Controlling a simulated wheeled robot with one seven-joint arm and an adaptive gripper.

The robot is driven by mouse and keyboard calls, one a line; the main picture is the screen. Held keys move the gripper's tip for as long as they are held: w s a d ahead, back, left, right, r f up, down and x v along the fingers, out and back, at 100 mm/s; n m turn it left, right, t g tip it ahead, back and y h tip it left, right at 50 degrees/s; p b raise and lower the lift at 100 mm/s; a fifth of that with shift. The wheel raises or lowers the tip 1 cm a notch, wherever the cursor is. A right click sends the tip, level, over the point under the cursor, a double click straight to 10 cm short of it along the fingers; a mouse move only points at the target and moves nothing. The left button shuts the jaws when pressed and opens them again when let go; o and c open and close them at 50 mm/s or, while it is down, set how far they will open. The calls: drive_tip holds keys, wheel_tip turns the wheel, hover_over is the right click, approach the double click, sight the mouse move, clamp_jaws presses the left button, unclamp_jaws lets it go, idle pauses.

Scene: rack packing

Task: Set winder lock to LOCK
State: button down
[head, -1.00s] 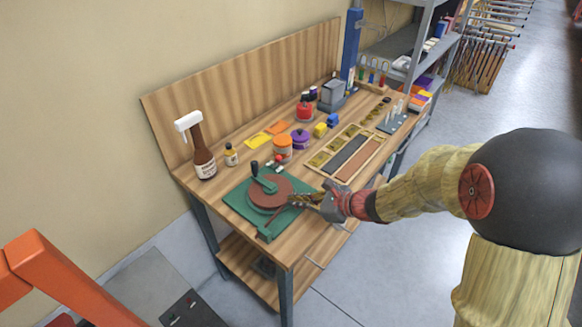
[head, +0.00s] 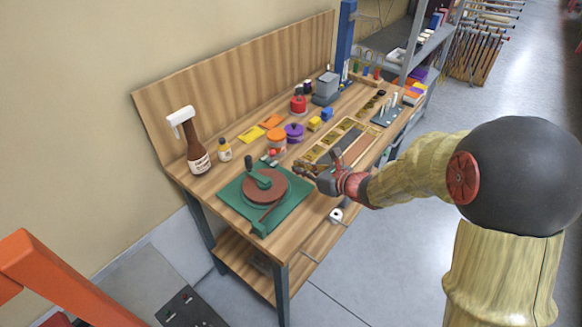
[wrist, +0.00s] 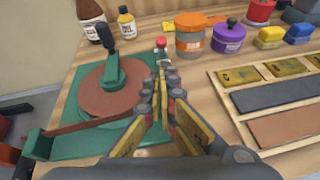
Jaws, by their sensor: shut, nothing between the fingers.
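The winder is a green base (head: 232,190) with a brown round disc (head: 268,190) and a green crank with a black knob (head: 248,161). A small lever with a red knob (head: 273,152) stands at its back right corner and may be the lock; I see no LOCK marking. The red knob also shows in the wrist view (wrist: 161,42), just beyond my fingertips. My gripper (head: 298,168) is shut and empty, above the bench to the right of the disc. In the wrist view my gripper (wrist: 163,72) points towards the red knob, which looks apart from it.
An orange-labelled jar (wrist: 190,40) and a purple pot (wrist: 229,38) stand close behind the lever. A wooden tray of strips (head: 345,145) lies to the right. Brown (head: 198,160) and yellow (head: 224,150) bottles stand at the back left.

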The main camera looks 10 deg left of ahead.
drive_tip(key=b, duration=0.2)
approach(270, 160)
drive_tip(key=x, duration=0.4)
drive_tip(key=shift+f, duration=0.25)
drive_tip(key=shift+r+p, duration=0.3)
drive_tip(key=shift+p, duration=0.3)
